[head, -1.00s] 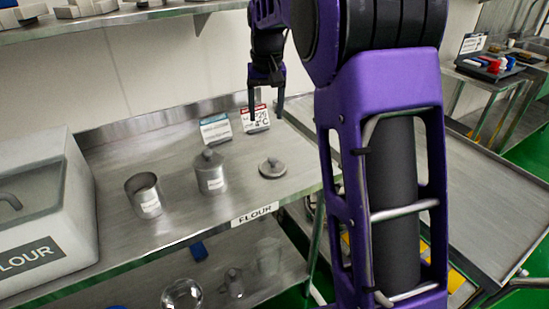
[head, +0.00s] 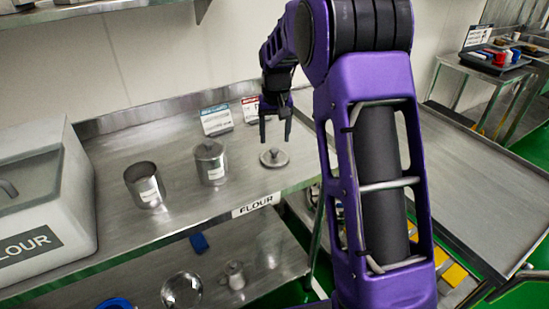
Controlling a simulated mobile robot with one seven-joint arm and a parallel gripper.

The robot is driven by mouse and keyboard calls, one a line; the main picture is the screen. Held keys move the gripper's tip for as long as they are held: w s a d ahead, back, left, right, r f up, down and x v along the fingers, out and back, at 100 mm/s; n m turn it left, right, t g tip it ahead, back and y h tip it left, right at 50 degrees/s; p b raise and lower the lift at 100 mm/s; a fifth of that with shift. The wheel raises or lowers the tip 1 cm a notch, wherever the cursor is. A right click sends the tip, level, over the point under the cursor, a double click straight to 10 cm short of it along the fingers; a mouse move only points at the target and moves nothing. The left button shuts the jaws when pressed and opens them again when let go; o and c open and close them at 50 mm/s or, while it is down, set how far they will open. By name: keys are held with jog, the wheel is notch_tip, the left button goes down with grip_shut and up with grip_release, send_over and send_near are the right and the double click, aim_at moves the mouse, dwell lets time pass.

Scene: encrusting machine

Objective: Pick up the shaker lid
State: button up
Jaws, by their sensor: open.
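The shaker lid (head: 273,159) is a small round metal disc with a knob on top. It lies flat on the steel table (head: 120,235), right of a lidded metal shaker (head: 210,165).
Two small cards (head: 215,120) stand behind the shakers. A large white flour bin (head: 40,200) fills the left. The table's front edge carries a FLOUR label (head: 256,205). Bare table lies in front of the shakers.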

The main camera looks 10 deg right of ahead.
aim_at(274, 149)
jog(key=f, duration=0.2)
jog(key=w+f, duration=0.1)
jog(key=f, duration=0.2)
jog(key=shift+w+b, duration=0.1)
jog(key=shift+b, duration=0.25)
grip_shut()
